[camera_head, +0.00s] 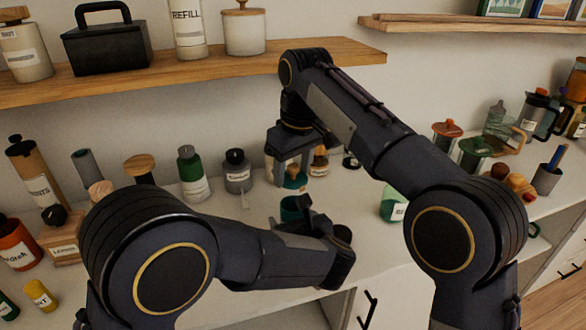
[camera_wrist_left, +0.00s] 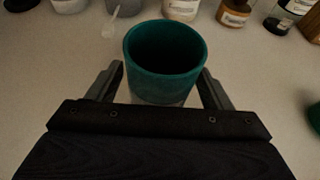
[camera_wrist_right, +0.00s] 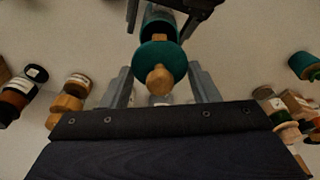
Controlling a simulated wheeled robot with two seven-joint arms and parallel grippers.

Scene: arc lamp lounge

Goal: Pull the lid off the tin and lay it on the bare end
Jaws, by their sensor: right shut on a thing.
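The teal tin (camera_head: 291,209) is open at the top. In the left wrist view the tin (camera_wrist_left: 164,60) shows its dark inside, with one finger against each side. My left gripper (camera_wrist_left: 163,72) is shut on it, low over the counter. The lid (camera_head: 294,178), teal with a wooden knob, is above the tin and apart from it. My right gripper (camera_head: 290,165) is shut on the lid. In the right wrist view the lid (camera_wrist_right: 160,58) sits between the fingers, with the tin (camera_wrist_right: 160,20) beyond it. My left arm hides part of the counter.
The pale counter (camera_head: 260,215) carries a green-and-white bottle (camera_head: 192,172), a grey jar (camera_head: 237,171) and an amber jar (camera_head: 319,161) behind the tin. A green container (camera_head: 391,207) stands to its right. A wooden shelf (camera_head: 330,52) runs above. Some bare counter shows around the tin.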

